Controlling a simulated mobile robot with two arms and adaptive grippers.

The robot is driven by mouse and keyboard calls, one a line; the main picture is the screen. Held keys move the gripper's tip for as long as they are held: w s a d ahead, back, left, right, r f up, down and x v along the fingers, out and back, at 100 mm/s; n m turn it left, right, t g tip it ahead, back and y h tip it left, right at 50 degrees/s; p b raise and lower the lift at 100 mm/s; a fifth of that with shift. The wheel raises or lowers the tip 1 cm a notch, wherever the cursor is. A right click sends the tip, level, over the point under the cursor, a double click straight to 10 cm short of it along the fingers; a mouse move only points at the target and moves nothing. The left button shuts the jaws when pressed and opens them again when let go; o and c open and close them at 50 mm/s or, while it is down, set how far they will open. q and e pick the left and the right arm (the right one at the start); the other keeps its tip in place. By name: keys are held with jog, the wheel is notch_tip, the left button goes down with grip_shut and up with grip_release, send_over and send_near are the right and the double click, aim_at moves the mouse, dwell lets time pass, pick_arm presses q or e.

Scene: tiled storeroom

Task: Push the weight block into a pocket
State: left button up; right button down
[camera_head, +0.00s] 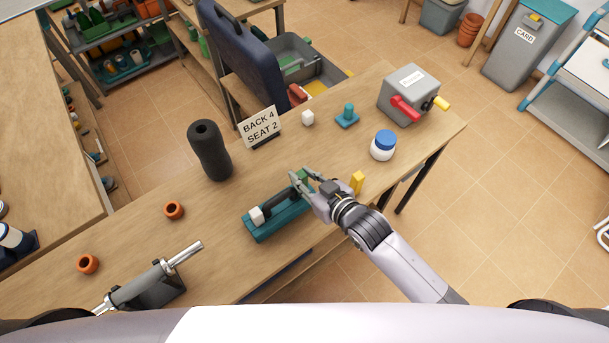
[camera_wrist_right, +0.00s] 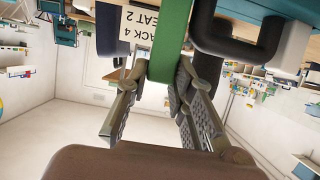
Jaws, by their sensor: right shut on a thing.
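A teal holder (camera_head: 262,231) lies on the wooden bench with a black bar (camera_head: 281,203) along it. A white block (camera_head: 257,217) sits at its left end. A green piece (camera_head: 303,176) is at its right end, partly hidden by my gripper. My right gripper (camera_head: 305,180) is over that end, shut on the green piece. In the right wrist view the green piece (camera_wrist_right: 172,38) stands between the fingers (camera_wrist_right: 160,75). I cannot tell which piece is the weight block, and no pocket shows clearly. My left gripper is not in view.
A sign reading BACK 4 SEAT 2 (camera_head: 259,125), a black roller (camera_head: 209,152), a blue-lidded jar (camera_head: 383,146) and a grey box with a red handle (camera_head: 408,95) stand behind. A yellow piece (camera_head: 357,181) is beside my gripper. A metal-rod tool (camera_head: 150,283) sits front left.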

jog(key=shift+f+b, duration=0.35)
jog(key=shift+f, duration=0.15)
jog(key=c, duration=1.4)
grip_release()
jog(key=shift+f, duration=0.1)
jog(key=shift+o, duration=0.5)
jog(key=shift+s, duration=0.1)
jog(key=shift+f, duration=0.1)
jog(key=shift+f, duration=0.1)
jog(key=shift+s+d, duration=0.3)
jog(key=shift+s, duration=0.2)
jog(key=r+v, duration=0.1)
jog(key=v, duration=1)
jog(key=shift+w, duration=0.2)
